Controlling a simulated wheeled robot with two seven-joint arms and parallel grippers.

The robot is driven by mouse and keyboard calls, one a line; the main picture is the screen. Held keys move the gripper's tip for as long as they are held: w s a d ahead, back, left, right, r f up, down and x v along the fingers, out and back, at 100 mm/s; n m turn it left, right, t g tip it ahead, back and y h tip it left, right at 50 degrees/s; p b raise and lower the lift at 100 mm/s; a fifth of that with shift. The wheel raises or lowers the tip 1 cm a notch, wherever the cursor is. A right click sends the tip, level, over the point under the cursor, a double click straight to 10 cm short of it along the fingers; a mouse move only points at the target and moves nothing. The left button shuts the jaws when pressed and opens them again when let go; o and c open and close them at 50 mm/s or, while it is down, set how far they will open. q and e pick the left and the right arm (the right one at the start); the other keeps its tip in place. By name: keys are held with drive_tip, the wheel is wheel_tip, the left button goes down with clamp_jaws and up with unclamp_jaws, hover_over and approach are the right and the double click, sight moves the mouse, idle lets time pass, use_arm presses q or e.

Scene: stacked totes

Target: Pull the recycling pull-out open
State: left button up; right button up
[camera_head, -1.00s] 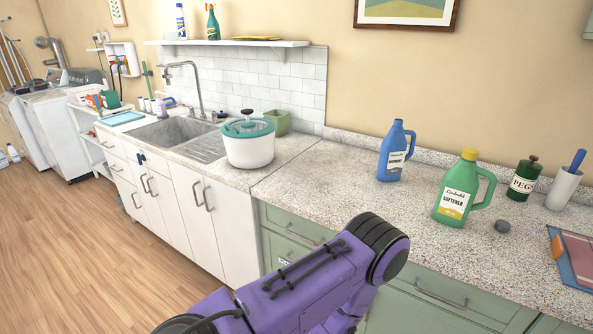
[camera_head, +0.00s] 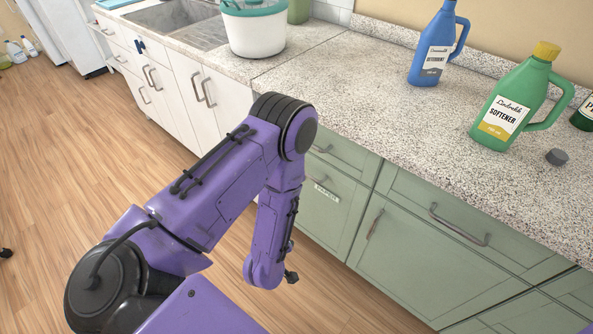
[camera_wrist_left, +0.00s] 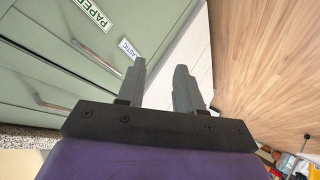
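The recycling pull-out (camera_head: 328,220) is a green cabinet front below the counter, beside the white cabinets, and looks shut. In the wrist view its front (camera_wrist_left: 150,22) carries a PAPER label (camera_wrist_left: 92,13) and a label ending in "ASTIC" (camera_wrist_left: 129,48). My left gripper (camera_head: 290,268) hangs low in front of the cabinets, left of the pull-out in the head view. Its fingers (camera_wrist_left: 158,68) are apart with nothing between them. My arm hides part of the pull-out. My right gripper is out of view.
A green drawer handle (camera_head: 322,149) sits above the pull-out. A green door (camera_head: 405,255) and wide drawer (camera_head: 470,222) are to its right. The speckled counter (camera_head: 370,120) holds a blue detergent bottle (camera_head: 430,55) and green softener bottle (camera_head: 515,100).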

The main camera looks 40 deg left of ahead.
use_arm(q)
drive_tip(key=w+f+n+t+y+b, duration=0.3)
drive_tip(key=w+f+n+t+b, duration=0.15)
drive_tip(key=w+n+b, duration=0.5)
drive_tip(key=w+a+r+n+y+b, duration=0.1)
drive_tip(key=w+a+n, duration=0.1)
drive_tip(key=w, duration=0.2)
drive_tip(key=w+a+r+n+t+y+b, duration=0.1)
drive_tip(key=w+a+r+n+y, duration=0.1)
drive_tip(key=w, duration=0.3)
drive_tip(key=w+a+r+n+y+b, duration=0.1)
drive_tip(key=w+a+n, duration=0.1)
drive_tip(key=w, duration=0.2)
drive_tip(key=shift+w+a+r+y, duration=0.1)
drive_tip(key=shift+w+r+y, duration=0.1)
drive_tip(key=shift+r+y, duration=0.15)
drive_tip(key=shift+w+a, duration=0.25)
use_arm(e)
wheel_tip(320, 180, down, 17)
use_arm(q)
clamp_jaws()
